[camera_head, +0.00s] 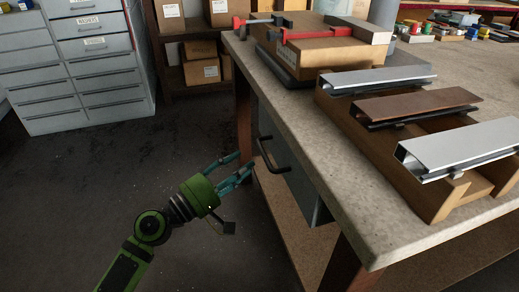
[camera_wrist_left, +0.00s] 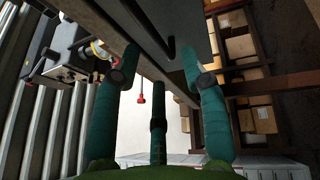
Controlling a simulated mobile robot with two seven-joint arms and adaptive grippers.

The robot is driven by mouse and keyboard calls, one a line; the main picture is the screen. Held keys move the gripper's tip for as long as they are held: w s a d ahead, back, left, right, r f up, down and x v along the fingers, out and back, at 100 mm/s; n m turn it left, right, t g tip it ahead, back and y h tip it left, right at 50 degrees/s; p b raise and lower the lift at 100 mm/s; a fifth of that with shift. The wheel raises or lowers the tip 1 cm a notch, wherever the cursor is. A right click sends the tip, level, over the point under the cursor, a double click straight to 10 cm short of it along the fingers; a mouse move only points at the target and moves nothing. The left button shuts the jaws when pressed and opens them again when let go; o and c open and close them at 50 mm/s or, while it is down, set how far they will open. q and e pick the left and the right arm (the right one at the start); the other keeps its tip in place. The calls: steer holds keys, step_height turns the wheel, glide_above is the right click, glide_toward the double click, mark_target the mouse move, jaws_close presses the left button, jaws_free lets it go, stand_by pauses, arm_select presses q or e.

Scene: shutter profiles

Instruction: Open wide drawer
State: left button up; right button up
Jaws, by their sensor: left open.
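A grey drawer (camera_head: 304,186) sits under the workbench top, with a dark bar handle (camera_head: 270,155) on its front. The drawer looks closed. My left gripper (camera_head: 245,161) is open and empty, with its teal fingers pointing at the drawer front, just left of the handle and apart from it in the head view. In the left wrist view, the open fingers (camera_wrist_left: 160,55) frame part of a grey surface; whether the handle lies between them is hard to tell. My right gripper is not in view.
The workbench top (camera_head: 365,205) overhangs the drawer and carries shutter profiles (camera_head: 415,103) on a wooden stand and a box with red clamps (camera_head: 318,50). A lower wooden shelf (camera_head: 292,230) runs below. A grey drawer cabinet (camera_head: 75,65) stands back left. The dark floor at left is clear.

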mark_target(262, 151)
arm_select(q)
steer(key=x, duration=0.3)
steer(key=p+x, duration=0.1)
steer(key=x, duration=0.1)
steer(key=shift+d+r, duration=0.4)
steer(key=shift+w+d, duration=0.4)
steer(key=shift+d, duration=0.05)
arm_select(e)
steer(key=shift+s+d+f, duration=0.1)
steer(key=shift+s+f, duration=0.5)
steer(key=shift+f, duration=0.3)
arm_select(q)
jaws_close()
